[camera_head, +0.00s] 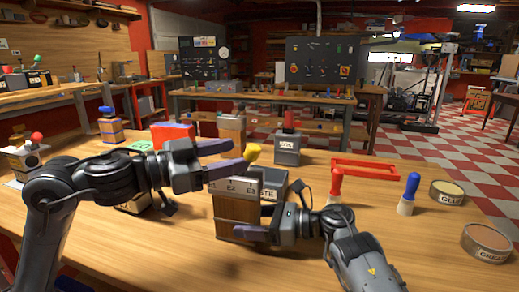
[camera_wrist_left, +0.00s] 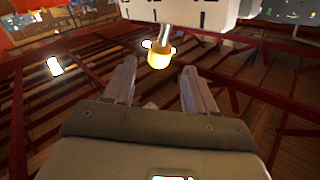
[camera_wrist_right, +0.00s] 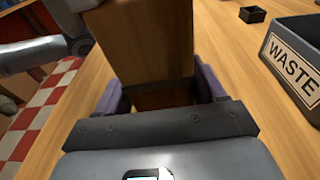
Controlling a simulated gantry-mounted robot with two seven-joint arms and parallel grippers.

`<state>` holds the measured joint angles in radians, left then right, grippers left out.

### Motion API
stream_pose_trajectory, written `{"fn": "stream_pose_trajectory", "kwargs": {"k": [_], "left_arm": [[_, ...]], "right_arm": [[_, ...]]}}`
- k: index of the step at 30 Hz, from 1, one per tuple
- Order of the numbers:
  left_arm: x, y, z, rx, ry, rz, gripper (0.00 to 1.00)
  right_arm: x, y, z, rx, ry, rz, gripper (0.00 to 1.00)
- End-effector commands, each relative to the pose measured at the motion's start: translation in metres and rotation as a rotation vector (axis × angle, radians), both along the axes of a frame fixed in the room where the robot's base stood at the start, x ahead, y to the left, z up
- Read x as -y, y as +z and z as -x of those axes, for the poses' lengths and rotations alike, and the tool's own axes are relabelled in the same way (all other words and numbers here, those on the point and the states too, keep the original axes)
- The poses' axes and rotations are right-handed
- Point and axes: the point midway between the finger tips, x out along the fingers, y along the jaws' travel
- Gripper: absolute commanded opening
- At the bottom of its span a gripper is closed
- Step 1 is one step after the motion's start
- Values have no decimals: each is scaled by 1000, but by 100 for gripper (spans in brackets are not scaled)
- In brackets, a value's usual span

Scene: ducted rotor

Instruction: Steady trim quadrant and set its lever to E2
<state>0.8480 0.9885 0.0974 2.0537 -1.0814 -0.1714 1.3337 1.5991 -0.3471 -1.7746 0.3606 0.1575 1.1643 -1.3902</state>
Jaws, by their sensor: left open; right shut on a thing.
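The trim quadrant is a brown wooden box (camera_head: 230,208) with a pale, marked top plate, standing upright on the table; its wooden side fills the middle of the right wrist view (camera_wrist_right: 150,45). Its lever ends in a yellow knob (camera_head: 252,152), also seen in the left wrist view (camera_wrist_left: 160,59). My left gripper (camera_head: 238,156) is open, with the knob centred between and slightly beyond its fingertips, not gripped. My right gripper (camera_head: 262,222) is shut on the lower part of the wooden box.
A grey WASTE bin (camera_head: 272,183) stands right behind the quadrant. A SOL container (camera_head: 287,150), a red frame (camera_head: 365,168), red (camera_head: 336,186) and blue (camera_head: 411,186) handles, and GLUE (camera_head: 447,192) and GREASE (camera_head: 487,243) tins lie to the right.

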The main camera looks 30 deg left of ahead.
Motion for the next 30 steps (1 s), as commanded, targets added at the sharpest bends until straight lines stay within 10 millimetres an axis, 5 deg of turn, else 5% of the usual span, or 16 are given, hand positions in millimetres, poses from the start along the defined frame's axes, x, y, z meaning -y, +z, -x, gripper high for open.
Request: {"fn": "stream_pose_trajectory", "kwargs": {"k": [12,27,30], "left_arm": [[32,1,-54,1,-2,2,56],[37,0,-63,0,-1,-1,56],[37,0,-63,0,-1,-1,41]], "right_arm": [[0,0,0,0,0,0,43],[0,0,0,0,0,0,43],[0,0,0,0,0,0,43]]}}
